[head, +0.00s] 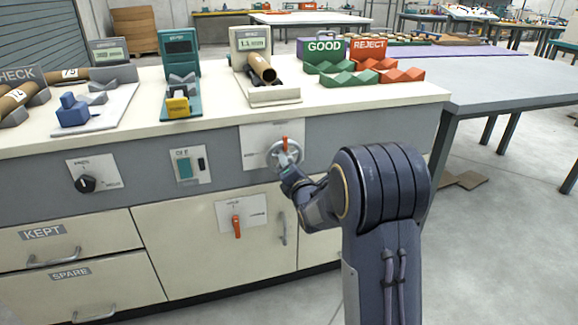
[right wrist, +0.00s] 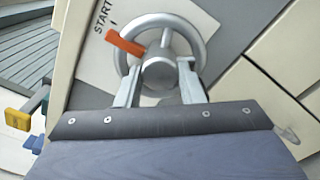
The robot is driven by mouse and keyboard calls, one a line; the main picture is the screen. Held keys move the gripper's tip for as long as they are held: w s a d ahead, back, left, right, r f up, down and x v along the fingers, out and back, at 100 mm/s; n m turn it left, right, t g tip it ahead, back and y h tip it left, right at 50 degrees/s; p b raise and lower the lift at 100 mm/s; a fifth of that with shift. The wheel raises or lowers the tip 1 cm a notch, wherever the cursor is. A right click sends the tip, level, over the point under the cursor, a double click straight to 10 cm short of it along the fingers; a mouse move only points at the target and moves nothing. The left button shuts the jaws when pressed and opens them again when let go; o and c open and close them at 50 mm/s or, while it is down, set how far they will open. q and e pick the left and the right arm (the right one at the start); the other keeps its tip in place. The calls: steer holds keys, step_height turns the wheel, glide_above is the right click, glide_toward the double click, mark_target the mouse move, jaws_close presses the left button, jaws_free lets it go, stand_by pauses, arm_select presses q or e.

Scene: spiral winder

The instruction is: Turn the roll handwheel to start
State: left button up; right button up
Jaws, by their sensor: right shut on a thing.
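The roll handwheel (head: 271,155) is a grey wheel with an orange pointer on a white plate on the cabinet front in the head view. In the right wrist view, the handwheel (right wrist: 165,19) shows its rim, spokes and round hub. Its orange pointer (right wrist: 124,43) lies toward the upper left, below the word START (right wrist: 103,16) and a short black mark. My right gripper (head: 286,163) is at the wheel. Its fingers in the wrist view (right wrist: 159,80) are shut on the hub, one on each side. My left gripper is not in view.
Below the wheel is an orange lever (head: 237,227) on a white plate, with a door handle (head: 283,228) beside it. A black knob (head: 86,184) and a teal switch (head: 184,167) are to the left. The worktop above holds a brown tube (head: 262,69) and several stands.

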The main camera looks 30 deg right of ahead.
steer(key=o, duration=1)
steer(key=p+v, duration=0.2)
steer(key=v, duration=0.5)
steer(key=shift+s, duration=0.4)
